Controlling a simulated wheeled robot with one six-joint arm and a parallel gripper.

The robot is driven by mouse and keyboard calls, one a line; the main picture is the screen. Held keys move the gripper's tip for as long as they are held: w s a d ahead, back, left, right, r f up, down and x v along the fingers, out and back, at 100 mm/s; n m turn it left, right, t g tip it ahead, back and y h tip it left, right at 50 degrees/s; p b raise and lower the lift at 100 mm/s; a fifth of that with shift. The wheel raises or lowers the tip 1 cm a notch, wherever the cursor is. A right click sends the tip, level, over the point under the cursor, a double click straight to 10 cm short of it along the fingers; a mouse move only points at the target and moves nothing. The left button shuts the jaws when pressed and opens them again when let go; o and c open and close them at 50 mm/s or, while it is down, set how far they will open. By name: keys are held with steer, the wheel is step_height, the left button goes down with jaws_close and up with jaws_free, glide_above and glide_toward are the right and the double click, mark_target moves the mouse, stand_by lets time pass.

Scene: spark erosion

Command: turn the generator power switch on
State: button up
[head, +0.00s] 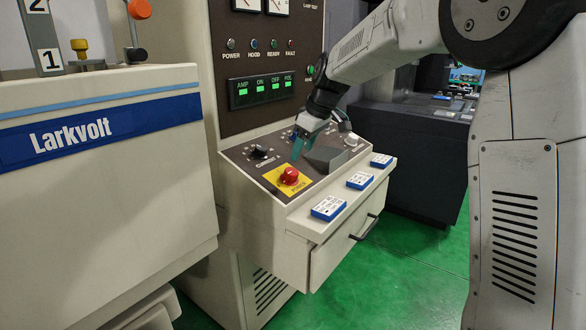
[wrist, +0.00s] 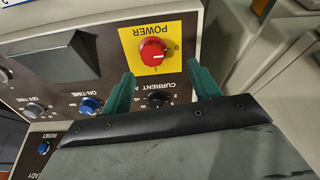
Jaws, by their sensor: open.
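The generator power switch is a red rotary knob (head: 289,175) on a yellow plate (head: 276,180) on the sloping brown control panel. In the wrist view the red knob (wrist: 153,50) shows upside down below the word POWER, with a 0 beside it. A small white mark shows on the knob, but I cannot tell clearly which position it points to. My gripper (head: 300,150) is over the panel, behind the knob in the head view. In the wrist view its two teal fingers (wrist: 160,72) are spread, empty and apart from the knob, which lies beyond their tips.
Near the fingers are a black current knob (wrist: 157,99) and a blue on-time knob (wrist: 90,105). A dark raised block (head: 326,158) stands on the panel. Blue-and-white cards (head: 328,208) lie on the front ledge above a drawer handle (head: 365,228). The Larkvolt cabinet (head: 100,200) stands left.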

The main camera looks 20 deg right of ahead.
mark_target(291, 170)
steer(key=x, duration=0.3)
steer(key=w+x, duration=0.1)
steer(key=x, duration=0.2)
steer(key=w+x, duration=0.1)
steer(key=x, duration=0.2)
steer(key=shift+d, duration=0.15)
steer(key=c, duration=1)
